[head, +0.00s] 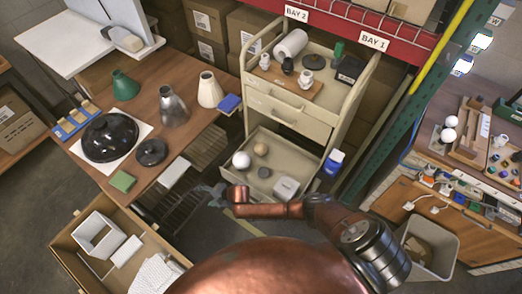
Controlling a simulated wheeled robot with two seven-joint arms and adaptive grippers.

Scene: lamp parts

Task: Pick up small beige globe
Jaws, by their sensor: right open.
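The small beige globe (261,149) sits in the open lower drawer (300,150) of the beige cart. A larger white globe (241,160) is just left of it, and a small dark grey piece (264,172) lies in front of it. My right gripper (212,193) is small and blurred at the end of my copper arm, left of and below the drawer front. It is open and apart from the globe. My left gripper is out of view.
A pale box-like part (286,188) is at the drawer's front right. The wooden table (190,133) with lamp shades stands left, and an open carton (75,250) is below it. A green rack post (387,130) rises right of the cart.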

